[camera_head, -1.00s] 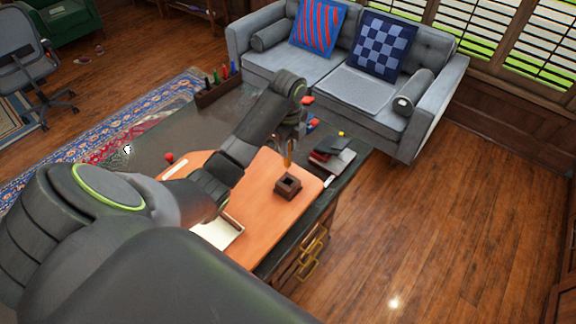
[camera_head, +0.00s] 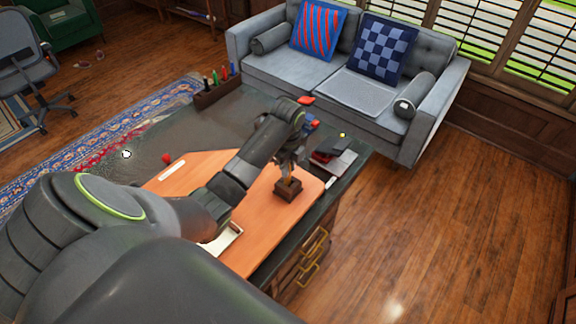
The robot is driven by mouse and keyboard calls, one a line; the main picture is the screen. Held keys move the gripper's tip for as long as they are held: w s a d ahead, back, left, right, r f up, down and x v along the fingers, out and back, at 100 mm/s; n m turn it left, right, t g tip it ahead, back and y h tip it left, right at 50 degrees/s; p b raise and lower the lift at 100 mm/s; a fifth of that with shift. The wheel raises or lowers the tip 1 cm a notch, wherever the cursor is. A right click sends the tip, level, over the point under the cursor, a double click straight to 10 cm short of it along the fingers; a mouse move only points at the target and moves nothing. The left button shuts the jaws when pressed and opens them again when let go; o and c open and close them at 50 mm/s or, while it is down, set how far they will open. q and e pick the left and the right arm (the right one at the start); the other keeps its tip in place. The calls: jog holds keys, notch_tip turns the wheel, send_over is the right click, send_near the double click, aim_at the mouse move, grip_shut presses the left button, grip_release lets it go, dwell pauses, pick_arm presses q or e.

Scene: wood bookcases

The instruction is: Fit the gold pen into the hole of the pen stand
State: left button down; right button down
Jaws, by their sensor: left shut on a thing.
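The pen stand (camera_head: 287,192) is a small dark brown block on the orange desk mat, near the mat's right edge. My left gripper (camera_head: 289,168) is directly above it in the head view, shut on the gold pen (camera_head: 289,180). Only a short orange-gold length of the pen shows below the fingers. It is roughly upright and its lower end overlaps the stand's hole. I cannot tell how deep in the hole it is. My right gripper is not in view.
Dark books (camera_head: 333,152) lie right of the gripper on the dark desk. A pen rack (camera_head: 218,94) with several coloured pens stands at the far left edge. A pale tray (camera_head: 222,240) lies partly under my arm. A grey sofa (camera_head: 330,92) stands beyond the desk.

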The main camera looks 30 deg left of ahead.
pick_arm(q)
jog(key=shift+s+f, duration=0.1)
jog(key=shift+f, duration=0.25)
jog(key=c, duration=1.3)
grip_release()
